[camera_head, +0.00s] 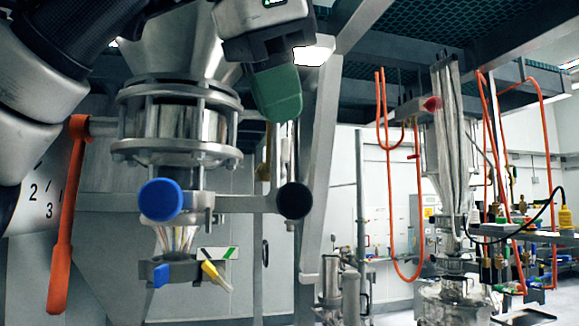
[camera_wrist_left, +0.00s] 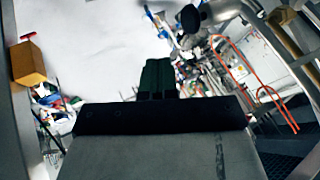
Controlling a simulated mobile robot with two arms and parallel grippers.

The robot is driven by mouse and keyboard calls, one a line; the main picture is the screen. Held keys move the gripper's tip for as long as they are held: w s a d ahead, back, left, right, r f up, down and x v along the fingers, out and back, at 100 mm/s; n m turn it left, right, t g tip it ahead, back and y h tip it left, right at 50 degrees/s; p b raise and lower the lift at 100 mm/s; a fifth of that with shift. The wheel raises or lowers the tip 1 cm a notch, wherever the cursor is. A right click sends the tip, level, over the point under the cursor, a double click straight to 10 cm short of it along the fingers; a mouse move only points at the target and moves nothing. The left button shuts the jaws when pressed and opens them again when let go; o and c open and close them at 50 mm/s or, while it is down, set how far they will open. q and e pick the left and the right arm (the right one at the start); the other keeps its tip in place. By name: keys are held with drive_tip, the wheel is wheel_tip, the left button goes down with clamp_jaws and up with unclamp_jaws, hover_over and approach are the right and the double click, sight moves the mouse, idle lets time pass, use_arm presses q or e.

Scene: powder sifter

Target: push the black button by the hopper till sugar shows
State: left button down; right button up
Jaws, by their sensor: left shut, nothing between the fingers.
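The black button (camera_head: 294,200) is a round knob at the right end of a grey bar, below and right of the steel hopper (camera_head: 172,45). My left gripper (camera_head: 277,95) is shut and empty, its green fingertips pointing down, above the black button and apart from it in the picture. The green fingers also show in the left wrist view (camera_wrist_left: 156,78), with a dark round shape (camera_wrist_left: 190,18) up and right of them that may be the button. A clear funnel (camera_head: 176,238) below the hopper shows streaky reflections; I cannot make out sugar. My right gripper is not in view.
A blue round knob (camera_head: 160,199) sits left of the black button on the same unit. An orange handle (camera_head: 63,235) hangs at the left. A slanted grey post (camera_head: 318,165) stands just right of the button. A clamp with a yellow lever (camera_head: 215,275) is below.

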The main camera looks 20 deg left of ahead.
sight(291, 191)
use_arm(q)
drive_tip(key=w+f, duration=0.2)
drive_tip(key=w+a+f+p, duration=0.1)
drive_tip(key=w+f, duration=0.2)
drive_tip(key=w+f+p, duration=0.1)
drive_tip(key=w+f, duration=0.1)
drive_tip(key=w, duration=0.1)
drive_tip(key=shift+w+a+f, duration=0.15)
drive_tip(key=shift+w+f, duration=0.1)
drive_tip(key=shift+w+a+f, duration=0.1)
drive_tip(key=shift+w+a, duration=0.1)
drive_tip(key=shift+a, duration=0.1)
drive_tip(key=shift+w, duration=0.15)
drive_tip(key=shift+w+d+f, duration=0.1)
drive_tip(key=shift+w+a, duration=0.6)
drive_tip(key=shift+w, duration=0.1)
drive_tip(key=shift+d, duration=0.1)
